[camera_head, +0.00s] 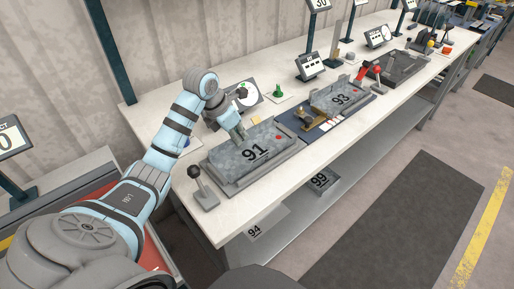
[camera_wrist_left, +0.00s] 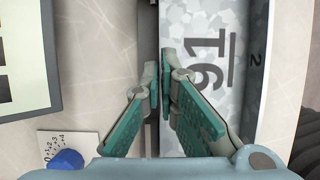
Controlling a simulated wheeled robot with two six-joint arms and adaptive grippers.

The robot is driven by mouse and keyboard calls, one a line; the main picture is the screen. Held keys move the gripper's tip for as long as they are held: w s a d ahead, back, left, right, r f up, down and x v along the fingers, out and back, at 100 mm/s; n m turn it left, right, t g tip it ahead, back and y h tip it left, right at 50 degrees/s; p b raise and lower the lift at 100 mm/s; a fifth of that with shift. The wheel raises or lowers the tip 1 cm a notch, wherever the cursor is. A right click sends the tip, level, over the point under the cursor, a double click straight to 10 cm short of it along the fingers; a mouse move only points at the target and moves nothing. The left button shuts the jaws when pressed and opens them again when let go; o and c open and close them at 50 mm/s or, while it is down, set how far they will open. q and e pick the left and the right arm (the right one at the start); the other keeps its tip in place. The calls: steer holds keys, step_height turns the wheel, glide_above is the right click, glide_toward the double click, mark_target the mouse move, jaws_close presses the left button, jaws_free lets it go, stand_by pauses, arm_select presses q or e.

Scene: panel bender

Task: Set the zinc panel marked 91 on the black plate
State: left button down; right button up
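The zinc panel marked 91 (camera_head: 268,138) lies in a grey fixture (camera_head: 232,184) near the front-left of the white bench; it also shows in the left wrist view (camera_wrist_left: 232,20). My left gripper (camera_head: 239,133) is at the panel's back edge. In the left wrist view its teal fingertips (camera_wrist_left: 160,68) nearly meet, one on each side of the panel's upright edge, and appear shut on it. My right gripper is not in view.
A panel marked 93 (camera_head: 343,97) sits in the middle of the bench beside a brass-coloured block (camera_head: 309,119). A black-knobbed lever (camera_head: 200,184) stands left of the fixture. A green button (camera_head: 279,91) is behind. Panels 94 (camera_head: 255,231) and 99 (camera_head: 320,180) are on the lower shelf.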

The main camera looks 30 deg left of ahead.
arm_select(q)
steer(key=shift+r+p, duration=3.4)
steer(key=shift+r, duration=0.45)
